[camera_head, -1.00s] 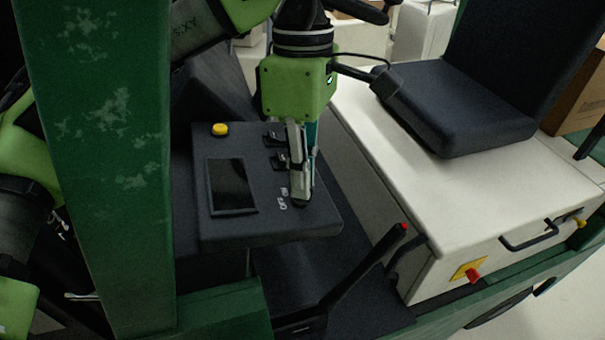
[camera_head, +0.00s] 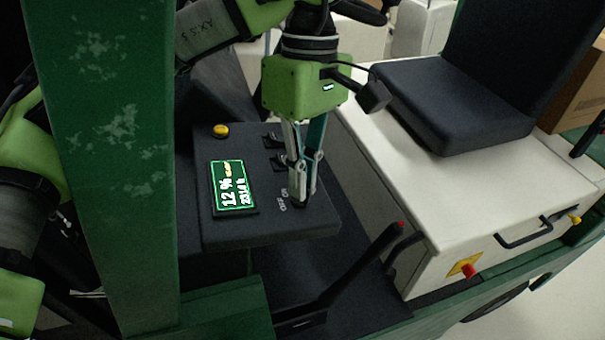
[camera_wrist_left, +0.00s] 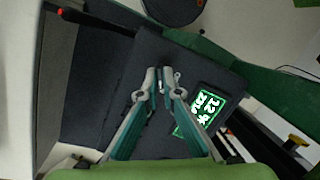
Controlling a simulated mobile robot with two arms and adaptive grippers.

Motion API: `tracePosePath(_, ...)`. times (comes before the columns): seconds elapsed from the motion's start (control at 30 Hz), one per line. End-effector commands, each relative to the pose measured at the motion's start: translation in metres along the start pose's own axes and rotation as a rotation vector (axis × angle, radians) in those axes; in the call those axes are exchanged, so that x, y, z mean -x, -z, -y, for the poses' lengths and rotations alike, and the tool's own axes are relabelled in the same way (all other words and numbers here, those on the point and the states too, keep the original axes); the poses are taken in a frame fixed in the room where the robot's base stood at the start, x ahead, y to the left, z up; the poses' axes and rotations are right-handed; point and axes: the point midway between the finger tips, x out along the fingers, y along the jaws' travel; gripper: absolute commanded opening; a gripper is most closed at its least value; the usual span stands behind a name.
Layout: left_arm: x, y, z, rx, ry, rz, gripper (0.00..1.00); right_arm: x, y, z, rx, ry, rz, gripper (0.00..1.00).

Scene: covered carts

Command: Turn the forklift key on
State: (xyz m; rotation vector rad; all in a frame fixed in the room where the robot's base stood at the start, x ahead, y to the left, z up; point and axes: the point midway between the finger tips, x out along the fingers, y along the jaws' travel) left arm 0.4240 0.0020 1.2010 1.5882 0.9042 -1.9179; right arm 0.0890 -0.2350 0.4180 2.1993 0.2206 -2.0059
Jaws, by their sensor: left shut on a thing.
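The forklift's dark control panel (camera_head: 225,231) carries a screen (camera_head: 234,188) that is lit green and shows "12 %". The screen also shows lit in the left wrist view (camera_wrist_left: 203,112). My left gripper (camera_head: 301,196) points down at the panel's right part, beside the OFF and ON labels (camera_head: 284,199). Its fingers are shut at the key; the key itself is hidden between and under the fingertips. In the left wrist view the fingertips (camera_wrist_left: 159,80) are close together over the panel. My right gripper is not in view.
A yellow button (camera_head: 220,130) and black levers (camera_head: 272,140) sit on the panel near the fingers. A green post (camera_head: 100,150) stands at the left. A black lever with a red tip (camera_head: 362,262) rises in front. The seat (camera_head: 450,105) is on the right.

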Motion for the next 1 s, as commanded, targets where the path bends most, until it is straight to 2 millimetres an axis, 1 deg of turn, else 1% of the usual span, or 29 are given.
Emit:
tracePosePath(0.2, -0.001, 0.0, 0.0, -0.003, 0.002, -0.001, 0.0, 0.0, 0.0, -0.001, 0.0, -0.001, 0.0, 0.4)
tracePosePath(0.23, -0.001, 0.0, 0.0, -0.002, 0.002, -0.001, 0.11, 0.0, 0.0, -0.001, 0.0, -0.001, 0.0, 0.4)
tracePosePath(0.27, -0.001, 0.0, 0.0, -0.002, 0.002, -0.001, 0.18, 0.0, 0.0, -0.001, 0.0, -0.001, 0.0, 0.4)
tracePosePath(0.3, -0.001, 0.0, 0.0, -0.002, 0.002, -0.001, 0.22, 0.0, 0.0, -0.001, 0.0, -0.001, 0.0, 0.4)
tracePosePath(0.67, 0.002, 0.0, 0.0, 0.0, 0.0, -0.001, 0.22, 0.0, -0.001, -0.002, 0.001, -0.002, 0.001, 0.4)
tracePosePath(0.77, 0.009, 0.0, 0.0, 0.001, -0.001, -0.002, 0.22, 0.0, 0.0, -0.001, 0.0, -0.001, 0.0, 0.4)
tracePosePath(0.87, 0.024, 0.0, 0.0, 0.001, -0.002, -0.004, 0.22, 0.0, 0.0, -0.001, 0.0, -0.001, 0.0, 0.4)
tracePosePath(1.0, 0.05, 0.0, -0.001, 0.004, -0.002, -0.005, 0.22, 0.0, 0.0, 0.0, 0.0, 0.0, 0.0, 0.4)
